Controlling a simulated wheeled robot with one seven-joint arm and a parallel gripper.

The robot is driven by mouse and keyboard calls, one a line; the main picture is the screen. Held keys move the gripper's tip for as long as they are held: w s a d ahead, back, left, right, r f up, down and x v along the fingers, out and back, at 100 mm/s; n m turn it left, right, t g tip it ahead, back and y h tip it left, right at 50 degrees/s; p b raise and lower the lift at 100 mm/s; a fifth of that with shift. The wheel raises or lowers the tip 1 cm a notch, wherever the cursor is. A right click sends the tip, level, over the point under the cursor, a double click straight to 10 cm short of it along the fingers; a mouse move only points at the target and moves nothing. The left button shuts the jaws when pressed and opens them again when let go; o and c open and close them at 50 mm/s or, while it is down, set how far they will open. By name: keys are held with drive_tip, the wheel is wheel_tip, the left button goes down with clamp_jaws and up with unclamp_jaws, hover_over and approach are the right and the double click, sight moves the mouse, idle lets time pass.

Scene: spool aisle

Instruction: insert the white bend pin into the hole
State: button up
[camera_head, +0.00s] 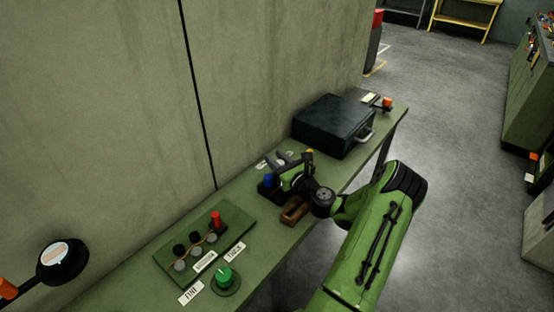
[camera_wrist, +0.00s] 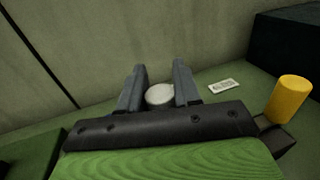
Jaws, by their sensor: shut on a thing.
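My gripper (camera_wrist: 159,85) is shut on the white bend pin (camera_wrist: 160,96), whose round pale end shows between the two grey fingers in the wrist view. The rest of the pin is hidden behind the wrist, so its bend does not show. In the head view my gripper (camera_head: 283,171) is over the far part of the green bench, between the blue pin and the black case, and hides the white pin. I cannot make out the hole. A yellow pin (camera_wrist: 290,98) stands at the right of the wrist view, beside my gripper, in a dark holder (camera_wrist: 279,138).
A blue pin (camera_head: 268,180) stands left of my gripper, with a brown box (camera_head: 295,212) in front. A green board (camera_head: 238,221) carries a red pin (camera_head: 215,218) and several knobs. A green knob (camera_head: 224,275) is nearer. A black case (camera_head: 333,122) stands behind; a wall runs along the left.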

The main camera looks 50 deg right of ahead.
drive_tip(key=shift+f, duration=0.2)
drive_tip(key=o, duration=1.1)
drive_tip(key=shift+s+f, duration=0.1)
drive_tip(key=shift+s, duration=0.35)
drive_tip(key=s+a, duration=0.1)
drive_tip(key=s, duration=0.4)
drive_tip(key=s+a+p, duration=0.1)
drive_tip(key=s, duration=0.3)
drive_tip(key=s+a, duration=0.1)
drive_tip(key=s, duration=0.4)
drive_tip(key=shift+s+p, duration=0.3)
drive_tip(key=shift+s, duration=0.05)
